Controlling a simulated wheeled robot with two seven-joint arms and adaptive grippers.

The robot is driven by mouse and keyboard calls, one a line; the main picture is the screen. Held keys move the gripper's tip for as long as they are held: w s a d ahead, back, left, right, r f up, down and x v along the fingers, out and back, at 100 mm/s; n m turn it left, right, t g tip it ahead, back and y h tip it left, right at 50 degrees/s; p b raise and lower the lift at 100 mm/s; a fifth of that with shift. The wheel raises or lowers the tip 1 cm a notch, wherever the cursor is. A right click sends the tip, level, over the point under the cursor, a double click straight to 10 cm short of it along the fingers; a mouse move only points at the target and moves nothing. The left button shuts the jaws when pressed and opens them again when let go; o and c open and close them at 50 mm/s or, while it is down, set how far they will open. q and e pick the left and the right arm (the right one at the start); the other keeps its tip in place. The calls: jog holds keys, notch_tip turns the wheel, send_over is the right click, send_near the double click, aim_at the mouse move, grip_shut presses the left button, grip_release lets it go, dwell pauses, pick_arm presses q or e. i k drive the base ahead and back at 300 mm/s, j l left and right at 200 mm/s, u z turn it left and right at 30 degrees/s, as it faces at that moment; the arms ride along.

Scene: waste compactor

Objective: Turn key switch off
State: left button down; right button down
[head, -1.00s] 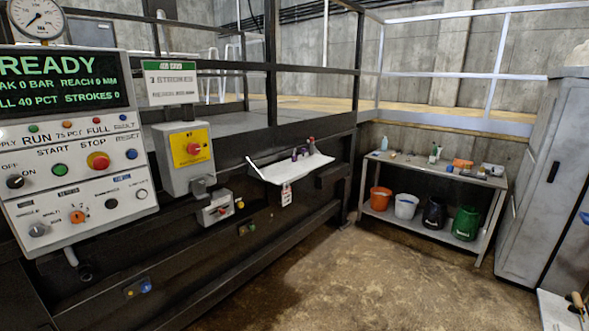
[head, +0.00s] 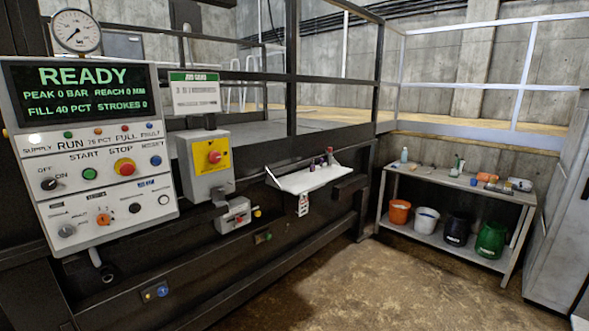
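The control panel (head: 130,190) stands at the left, its screen (head: 80,88) reading READY, PEAK 0 BAR, REACH 0 MM, FILL 40 PCT, STROKES 0. A dark rotary switch (head: 48,184) marked OFF and ON sits at the panel's left, below the white supply lamp (head: 35,139). A silvery round switch (head: 67,231) sits at the lower left, beside an orange selector (head: 103,219). I cannot tell which of these takes the key, nor make out a key or the exact switch positions. Neither of my grippers shows.
Green start (head: 89,174) and red stop (head: 125,167) buttons are on the panel. A white shelf (head: 310,178) juts from the dark frame. A bench (head: 450,180) stands at the back right; the floor between is clear.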

aim_at(49, 183)
jog(key=u, duration=1.4)
